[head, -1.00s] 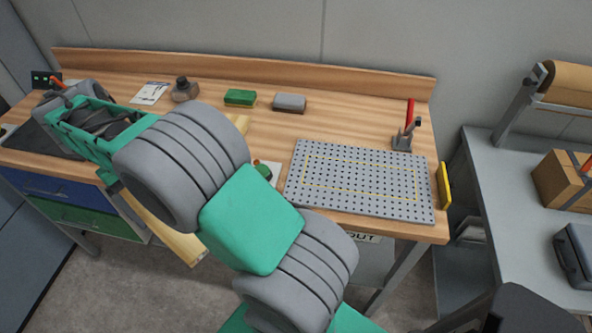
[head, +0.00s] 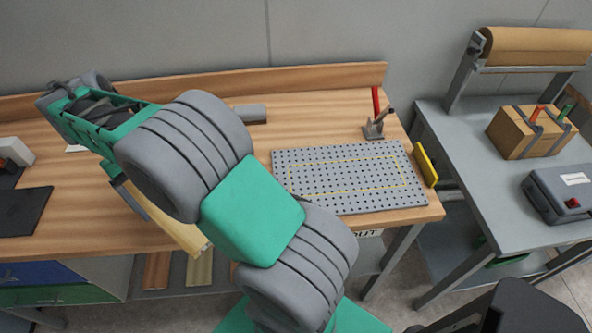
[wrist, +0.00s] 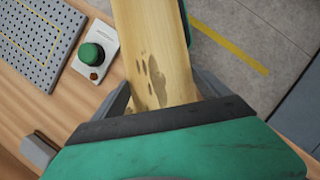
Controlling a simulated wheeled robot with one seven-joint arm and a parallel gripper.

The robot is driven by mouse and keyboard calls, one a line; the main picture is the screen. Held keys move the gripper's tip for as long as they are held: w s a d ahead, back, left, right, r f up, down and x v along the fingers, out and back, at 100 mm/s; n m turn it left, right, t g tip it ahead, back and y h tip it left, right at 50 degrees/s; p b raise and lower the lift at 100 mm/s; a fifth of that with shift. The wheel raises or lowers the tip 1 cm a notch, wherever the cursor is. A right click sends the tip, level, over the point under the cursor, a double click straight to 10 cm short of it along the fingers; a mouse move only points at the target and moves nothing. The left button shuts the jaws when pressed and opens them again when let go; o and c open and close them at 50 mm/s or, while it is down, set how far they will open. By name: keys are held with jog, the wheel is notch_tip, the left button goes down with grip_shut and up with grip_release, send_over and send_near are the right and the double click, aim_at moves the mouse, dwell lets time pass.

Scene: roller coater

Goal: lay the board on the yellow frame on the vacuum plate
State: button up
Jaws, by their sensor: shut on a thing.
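My gripper (wrist: 165,98) is shut on a pale wooden board (wrist: 158,45) with dark stains near the jaws. In the head view the board (head: 190,236) partly shows below my arm, over the bench's front edge. My gripper is mostly hidden there behind my arm. The grey perforated vacuum plate (head: 350,203) lies on the right part of the bench. A thin yellow rectangular frame (head: 345,164) is marked on it, with no board on it. A corner of the plate (wrist: 30,58) shows at upper left in the wrist view, apart from the board.
A control box with a green button (wrist: 92,54) sits between plate and board. A red-handled lever clamp (head: 374,128) stands behind the plate's right part, and a yellow block (head: 425,165) is at the bench's right edge. A grey side table (head: 470,165) stands right.

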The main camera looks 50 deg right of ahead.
jog(key=s+d+r+n+h, duration=0.1)
jog(key=s+d+r+n, duration=0.1)
jog(key=s+d, duration=0.45)
jog(key=s+d+r+n+h, duration=0.15)
jog(key=s+d, duration=0.25)
jog(key=d, duration=0.6)
jog(key=s+d+r+n+t, duration=0.1)
jog(key=s+d+n, duration=0.25)
jog(key=s, duration=0.65)
jog(key=s+d+n, duration=0.2)
jog(key=s+d, duration=0.2)
jog(key=s, duration=0.6)
jog(key=b, duration=0.1)
send_over(348, 175)
jog(key=a, duration=0.2)
jog(key=shift+h, duration=0.35)
jog(key=f, duration=0.6)
jog(key=w+f, duration=0.1)
jog(key=f, duration=0.2)
jog(key=shift+d+f, duration=0.15)
jog(key=shift+d, duration=0.1)
jog(key=f, duration=0.2)
jog(key=shift+d+f, duration=0.2)
jog(key=shift+f, duration=0.6)
